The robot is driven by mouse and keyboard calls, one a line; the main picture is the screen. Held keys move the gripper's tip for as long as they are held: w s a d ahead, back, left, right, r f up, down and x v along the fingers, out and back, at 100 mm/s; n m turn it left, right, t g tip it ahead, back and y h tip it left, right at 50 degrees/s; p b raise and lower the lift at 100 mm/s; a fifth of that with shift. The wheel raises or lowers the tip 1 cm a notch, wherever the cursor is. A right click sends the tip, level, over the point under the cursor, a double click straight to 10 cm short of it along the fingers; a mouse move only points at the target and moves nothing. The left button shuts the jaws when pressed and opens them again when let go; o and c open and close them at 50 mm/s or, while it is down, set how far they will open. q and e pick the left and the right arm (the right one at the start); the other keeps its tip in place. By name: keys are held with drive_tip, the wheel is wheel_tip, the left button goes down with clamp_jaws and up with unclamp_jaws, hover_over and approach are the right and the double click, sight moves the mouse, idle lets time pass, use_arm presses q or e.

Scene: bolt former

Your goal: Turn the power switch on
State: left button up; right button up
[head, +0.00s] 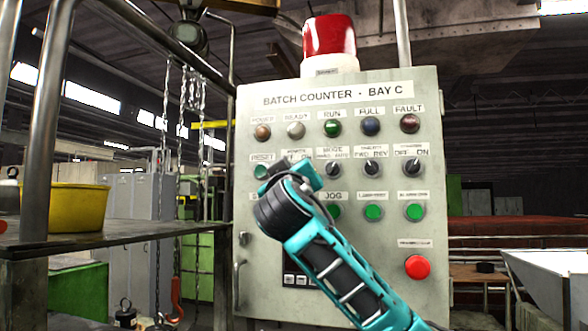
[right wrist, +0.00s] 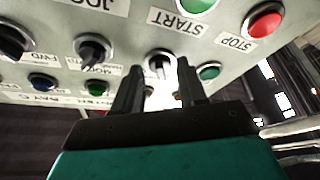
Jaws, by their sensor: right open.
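The control panel (head: 340,230) is a grey cabinet front headed "BATCH COUNTER · BAY C". My right gripper (head: 305,174) is at its second row, over the partly covered power label (head: 297,155), and hides the power switch in the head view. In the right wrist view, which sees the panel upside down, the power switch (right wrist: 159,63) is a dark knob with a pale collar. It lies between the two open fingers of the right gripper (right wrist: 159,72), one on each side. Contact and the knob's exact setting cannot be told. My left gripper is not in view.
The green reset button (head: 261,171) sits close left of the power switch, the mode selector (head: 333,169) close right. A red button (head: 417,267) is low on the panel. A red beacon (head: 329,36) stands on top. A yellow tub (head: 78,208) rests on a shelf at left.

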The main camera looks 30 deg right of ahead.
drive_tip(key=shift+w, duration=0.1)
drive_tip(key=shift+c, duration=0.3)
clamp_jaws()
drive_tip(key=shift+w+a+r+m+g+h+b, duration=0.15)
drive_tip(key=shift+m+g+h+b, duration=0.75)
drive_tip(key=shift+m, duration=1.95)
drive_tip(key=shift+w+a+f+m+g+h+b, duration=0.15)
drive_tip(key=shift+m+g+h+b, duration=0.75)
drive_tip(key=shift+m, duration=1.9)
drive_tip(key=shift+w+a+r+m+g+h+b, duration=0.15)
drive_tip(key=shift+m+g+h+b, duration=0.3)
drive_tip(key=shift+m+g+h, duration=1.65)
drive_tip(key=shift+d+m+t+y, duration=0.1)
drive_tip(key=shift+m+t+y, duration=0.5)
drive_tip(key=shift+m+y, duration=0.5)
drive_tip(key=shift+o, duration=0.3)
unclamp_jaws()
